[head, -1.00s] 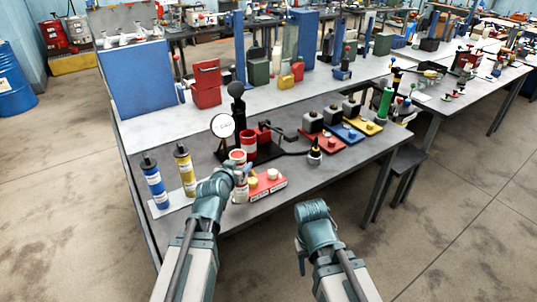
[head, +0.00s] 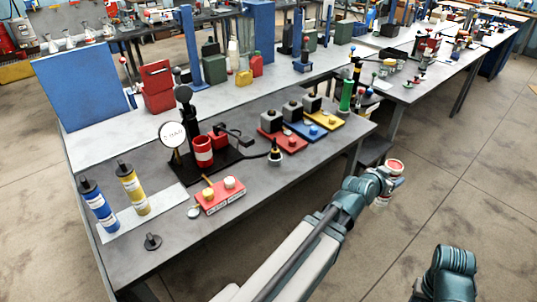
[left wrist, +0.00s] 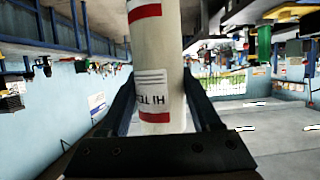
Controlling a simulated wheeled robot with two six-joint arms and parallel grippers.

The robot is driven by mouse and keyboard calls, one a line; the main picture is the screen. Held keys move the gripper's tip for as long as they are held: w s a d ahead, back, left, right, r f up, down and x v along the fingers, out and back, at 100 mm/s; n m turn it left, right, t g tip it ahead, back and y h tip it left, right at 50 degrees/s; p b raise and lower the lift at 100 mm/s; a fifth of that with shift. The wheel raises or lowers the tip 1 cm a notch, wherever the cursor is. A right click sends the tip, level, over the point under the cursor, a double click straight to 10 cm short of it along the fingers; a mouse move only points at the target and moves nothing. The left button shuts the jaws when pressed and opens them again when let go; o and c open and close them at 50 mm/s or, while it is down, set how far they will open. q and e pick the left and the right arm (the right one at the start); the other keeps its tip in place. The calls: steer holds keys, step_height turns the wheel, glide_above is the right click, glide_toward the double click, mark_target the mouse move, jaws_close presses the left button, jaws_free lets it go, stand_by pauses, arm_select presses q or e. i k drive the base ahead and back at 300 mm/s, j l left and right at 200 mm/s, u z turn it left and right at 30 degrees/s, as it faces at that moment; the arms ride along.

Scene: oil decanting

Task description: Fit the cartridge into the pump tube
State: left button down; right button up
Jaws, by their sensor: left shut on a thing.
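The cartridge (head: 385,195), white with red bands, is in my left gripper (head: 378,184), out past the table's front right edge. The pump tube (head: 203,152), red with a white label, stands upright on a black base beside a round gauge, well to the left of my left gripper. Its inside cannot be made out. My right gripper (head: 447,268) is at the lower right, away from the table; its fingers are hidden.
A blue cartridge (head: 98,207) and a yellow cartridge (head: 132,188) stand on a light mat. Red, blue and yellow plates are farther right.

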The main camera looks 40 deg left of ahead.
mark_target(206, 162)
steer(key=i+l+z, duration=0.1)
steer(key=z, duration=0.2)
steer(key=i+z, duration=0.3)
steer(key=i+u, duration=0.25)
steer(key=i+l+u, duration=0.1)
steer(key=u, duration=0.15)
steer(key=i+l+u, duration=0.1)
steer(key=u, duration=1.35)
steer(key=i+l, duration=0.05)
steer(key=l, duration=0.05)
